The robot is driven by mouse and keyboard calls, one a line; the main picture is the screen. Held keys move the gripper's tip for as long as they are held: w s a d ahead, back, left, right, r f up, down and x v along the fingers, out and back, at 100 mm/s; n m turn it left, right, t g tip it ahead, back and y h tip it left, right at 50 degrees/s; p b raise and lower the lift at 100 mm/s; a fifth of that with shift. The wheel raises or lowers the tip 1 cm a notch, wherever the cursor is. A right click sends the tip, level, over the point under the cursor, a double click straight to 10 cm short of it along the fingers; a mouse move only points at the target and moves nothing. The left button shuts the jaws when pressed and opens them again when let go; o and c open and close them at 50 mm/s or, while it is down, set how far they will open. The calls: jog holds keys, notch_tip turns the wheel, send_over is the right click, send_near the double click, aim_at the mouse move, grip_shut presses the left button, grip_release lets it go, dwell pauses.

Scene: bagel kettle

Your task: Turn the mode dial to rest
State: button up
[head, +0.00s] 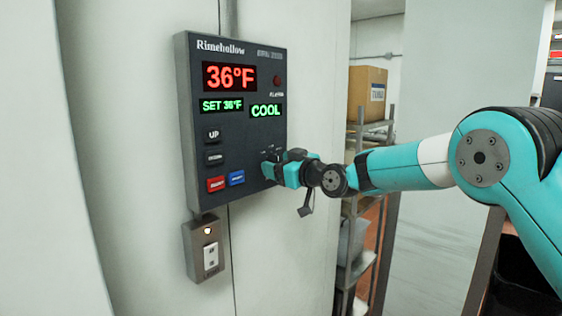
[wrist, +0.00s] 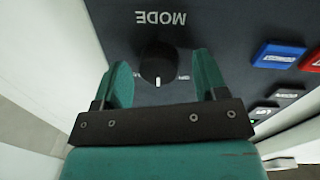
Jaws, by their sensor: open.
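The mode dial (wrist: 158,62) is a round black knob below the upside-down word MODE in the wrist view. Its white pointer mark is on the side toward my gripper. Small labels beside it are too small to read. My gripper (wrist: 163,72) is open, with one teal finger on each side of the dial; the fingers look apart from it. In the head view my gripper (head: 270,170) is at the lower right of the dark control panel (head: 235,122) and hides the dial. The mode display (head: 266,111) reads COOL in green.
The panel also has a red 36°F display (head: 230,77), a green SET 36°F display (head: 222,105), a black UP button (head: 213,135), a red button (head: 216,184) and a blue button (head: 237,178). A switch box (head: 206,250) is below. A shelf with a cardboard box (head: 367,92) stands behind right.

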jog(key=c, duration=0.9)
jog(key=shift+f, duration=0.1)
jog(key=m+b, duration=0.3)
jog(key=m, duration=0.5)
jog(key=shift+m+g, duration=0.3)
